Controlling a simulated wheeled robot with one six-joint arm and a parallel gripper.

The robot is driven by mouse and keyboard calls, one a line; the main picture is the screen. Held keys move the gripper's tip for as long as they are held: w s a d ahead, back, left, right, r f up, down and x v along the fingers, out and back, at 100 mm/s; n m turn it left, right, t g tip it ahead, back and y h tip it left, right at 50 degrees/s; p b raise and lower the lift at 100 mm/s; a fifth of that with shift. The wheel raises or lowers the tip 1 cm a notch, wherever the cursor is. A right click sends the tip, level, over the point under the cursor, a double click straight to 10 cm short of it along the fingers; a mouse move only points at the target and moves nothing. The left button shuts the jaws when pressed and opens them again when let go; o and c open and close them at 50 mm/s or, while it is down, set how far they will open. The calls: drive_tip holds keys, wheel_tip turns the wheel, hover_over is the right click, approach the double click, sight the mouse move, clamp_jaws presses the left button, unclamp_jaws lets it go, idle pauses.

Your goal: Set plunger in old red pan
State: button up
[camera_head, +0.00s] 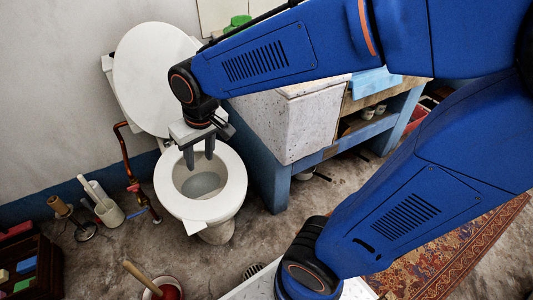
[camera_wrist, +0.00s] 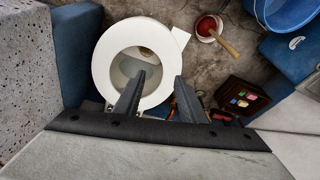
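My gripper (camera_head: 199,154) hangs over the toilet, fingers pointing down, apart and empty. In the wrist view its fingers (camera_wrist: 160,78) also stand apart, with nothing between them. What looks like the plunger (camera_head: 139,277), a slanting wooden handle with a red part at its lower end, is at the bottom left of the head view. It also shows in the wrist view (camera_wrist: 226,44), at the top, well away from the fingers. Its red end sits within a round pale-rimmed vessel (camera_wrist: 200,34); I cannot tell whether this is the old red pan.
The white toilet (camera_head: 235,190) has its lid raised. A brush holder (camera_head: 109,213) and a pipe (camera_head: 128,165) stand left of it. A dark crate (camera_head: 45,270) holds colored blocks. The stone washtrough (camera_head: 290,120) on its blue frame is right. Floor beside the toilet is partly clear.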

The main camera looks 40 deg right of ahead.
drive_tip(key=s+d+r+m+t+h, duration=0.1)
drive_tip(key=s+d+r, duration=0.3)
drive_tip(key=s+d, duration=0.9)
drive_tip(key=shift+m+t, duration=0.5)
drive_tip(key=shift+t, duration=0.1)
